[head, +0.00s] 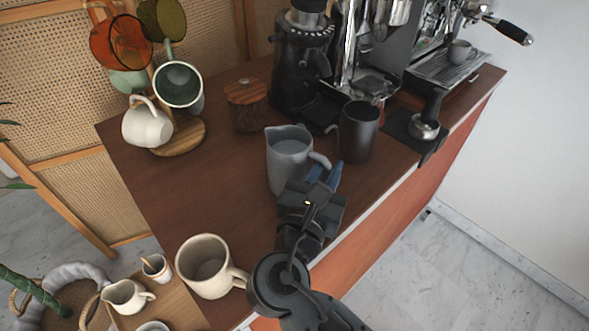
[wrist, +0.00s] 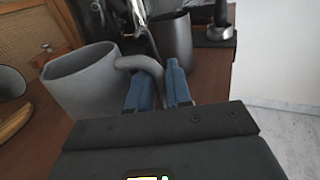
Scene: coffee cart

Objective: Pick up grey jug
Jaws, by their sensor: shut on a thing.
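The grey jug (head: 287,157) stands upright on the brown wooden counter, in the middle of the head view. Its spout points to the upper left and its handle faces right, toward my gripper. My gripper (head: 324,175) has its blue fingers at the handle and is shut on it. In the wrist view the jug (wrist: 84,82) fills the left side, and its handle curves down between the blue fingers of my gripper (wrist: 158,88). The lower part of the handle is hidden by the fingers. I cannot tell whether the jug's base touches the counter.
A dark metal pitcher (head: 358,133) stands close to the right of the jug. A wooden-lidded jar (head: 246,105) and a black grinder (head: 296,62) stand behind. A mug tree with several mugs is at the left, and a cream mug (head: 204,266) is at the front.

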